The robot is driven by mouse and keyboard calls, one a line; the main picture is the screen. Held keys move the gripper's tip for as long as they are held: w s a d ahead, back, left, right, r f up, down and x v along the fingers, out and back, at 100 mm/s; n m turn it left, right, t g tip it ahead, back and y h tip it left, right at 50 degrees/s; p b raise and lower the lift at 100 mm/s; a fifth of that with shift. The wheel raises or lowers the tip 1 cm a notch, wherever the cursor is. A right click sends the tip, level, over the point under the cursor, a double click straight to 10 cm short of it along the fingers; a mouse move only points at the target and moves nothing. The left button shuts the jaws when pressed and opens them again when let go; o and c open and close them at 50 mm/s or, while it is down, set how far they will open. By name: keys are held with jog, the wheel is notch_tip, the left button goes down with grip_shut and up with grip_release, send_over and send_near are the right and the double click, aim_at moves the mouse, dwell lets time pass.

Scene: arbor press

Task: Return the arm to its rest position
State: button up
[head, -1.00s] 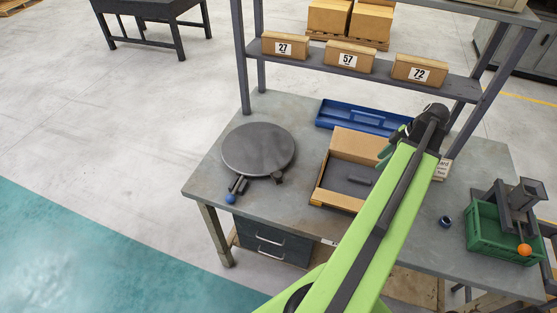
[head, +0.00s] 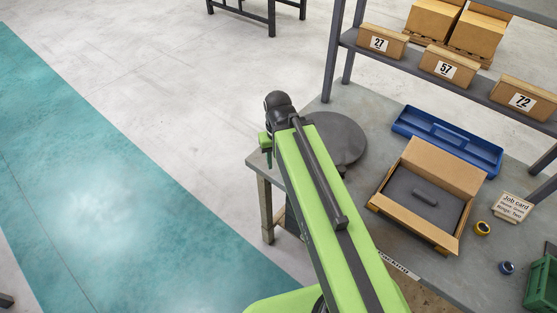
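My green arm reaches up from the bottom of the head view, and its dark wrist is over the left edge of the workbench. My gripper (head: 267,147) is mostly hidden behind the arm's end; only a small green part shows, and I cannot see whether the fingers are open or shut. It is beside the round dark plate (head: 340,138), whose left part the arm covers.
The workbench (head: 365,206) holds an open cardboard box (head: 447,164) with a dark insert, a blue tray (head: 447,140), a job card (head: 513,207), a yellow ring (head: 482,228), a blue ring (head: 506,267) and a green crate (head: 542,284). A shelf (head: 455,78) carries numbered boxes. Floor at left is clear.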

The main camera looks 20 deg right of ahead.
notch_tip(320, 180, down, 10)
jog(key=b, duration=0.9)
jog(key=shift+r, duration=0.2)
jog(key=shift+c, duration=0.4)
